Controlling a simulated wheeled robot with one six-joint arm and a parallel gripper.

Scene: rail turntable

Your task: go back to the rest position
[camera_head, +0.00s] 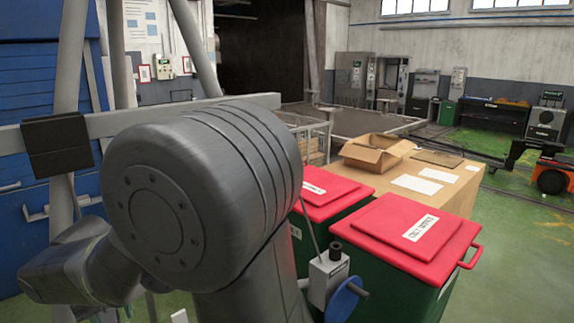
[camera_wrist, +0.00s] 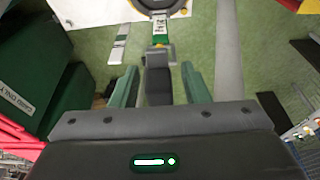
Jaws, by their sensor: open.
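My gripper (camera_wrist: 159,84) shows in the wrist view with its two green-padded fingers apart. A dark grey upright piece (camera_wrist: 158,82) appears between the fingers in the picture; I cannot tell how far below them it is, and no grip on it shows. Beyond it are a green-and-white labelled part (camera_wrist: 160,32) and a round dark part (camera_wrist: 162,4) on a white surface. In the head view my grey arm fills the left and middle foreground, and my gripper is hidden there.
Two green bins with red lids (camera_head: 415,232) (camera_head: 325,188) stand close to the right of my arm. Behind them is a table with an open cardboard box (camera_head: 376,152). A grey beam (camera_head: 240,101) and blue cabinet (camera_head: 40,100) are at left.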

